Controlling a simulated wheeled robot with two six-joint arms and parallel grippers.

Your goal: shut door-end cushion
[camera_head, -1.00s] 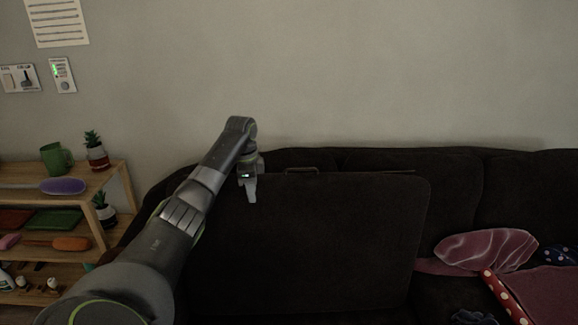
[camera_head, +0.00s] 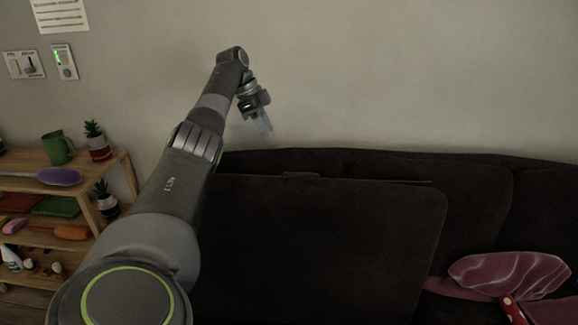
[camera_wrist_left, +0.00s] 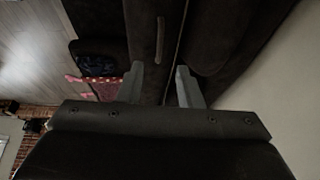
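The dark brown door-end cushion (camera_head: 325,240) stands raised on the sofa, its broad face toward me and its top edge near the backrest. A small handle strap (camera_head: 300,175) shows at its top edge; it also shows in the left wrist view (camera_wrist_left: 160,40). My left gripper (camera_head: 264,127) is above the cushion's top edge, apart from it, in front of the wall. Its fingers are spread with nothing between them in the left wrist view (camera_wrist_left: 160,82). My left arm covers the cushion's left side. My right gripper is not in view.
A wooden shelf (camera_head: 120,165) with plants, a green mug (camera_head: 58,148) and brushes stands at the left. The wall behind the sofa backrest (camera_head: 420,180) is bare there.

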